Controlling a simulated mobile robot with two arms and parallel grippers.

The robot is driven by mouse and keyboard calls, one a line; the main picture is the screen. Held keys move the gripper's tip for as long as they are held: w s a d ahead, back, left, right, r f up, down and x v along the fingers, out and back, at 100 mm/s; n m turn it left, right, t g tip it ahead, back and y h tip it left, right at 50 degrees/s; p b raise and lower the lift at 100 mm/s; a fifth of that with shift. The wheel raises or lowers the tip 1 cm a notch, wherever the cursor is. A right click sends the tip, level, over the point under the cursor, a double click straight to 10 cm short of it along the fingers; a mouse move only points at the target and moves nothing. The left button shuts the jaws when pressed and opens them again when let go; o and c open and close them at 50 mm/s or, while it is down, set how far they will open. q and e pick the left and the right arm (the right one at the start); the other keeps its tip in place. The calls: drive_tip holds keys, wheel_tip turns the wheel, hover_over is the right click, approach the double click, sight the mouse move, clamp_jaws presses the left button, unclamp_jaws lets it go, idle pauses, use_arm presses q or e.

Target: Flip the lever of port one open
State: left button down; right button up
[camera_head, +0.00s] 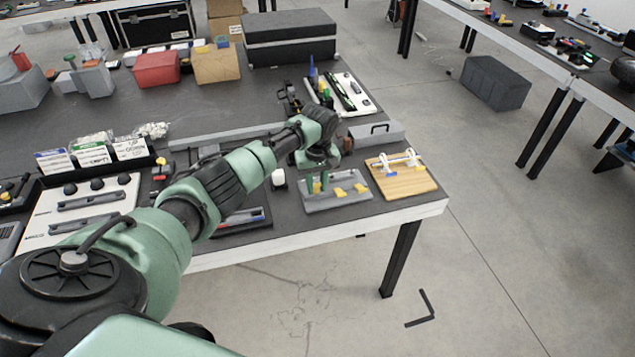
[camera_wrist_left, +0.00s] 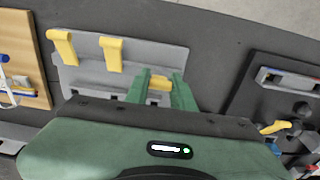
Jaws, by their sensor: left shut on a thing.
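A grey port panel (camera_head: 345,202) stands near the front right edge of the dark table. It carries three yellow levers. In the head view, the middle lever (camera_head: 340,192) and the right lever (camera_head: 360,188) show to the right of my left gripper (camera_head: 317,186). In the left wrist view, the two free levers (camera_wrist_left: 63,47) and (camera_wrist_left: 112,53) are on the left. My left gripper (camera_wrist_left: 158,82) has its green fingers on either side of the third lever (camera_wrist_left: 158,84) and is shut on it. Its lower part is hidden by the gripper. I cannot read any port numbers.
A wooden board (camera_head: 402,181) with white fittings lies right of the panel, close to the table corner. A grey box with a handle (camera_head: 377,132) is behind. A dark tray (camera_head: 240,221) lies to the left, under my arm.

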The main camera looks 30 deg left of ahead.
use_arm(q)
drive_tip(key=shift+w+a+h+b, duration=0.2)
drive_tip(key=shift+w+h+b, duration=0.1)
drive_tip(key=shift+b, duration=0.45)
drive_tip(key=shift+s+r+g, duration=0.1)
drive_tip(key=shift+g, duration=0.2)
drive_tip(key=c, duration=1.2)
unclamp_jaws()
wheel_tip(320, 180, up, 8)
drive_tip(key=shift+a+b, duration=0.2)
drive_tip(key=shift+b, duration=0.15)
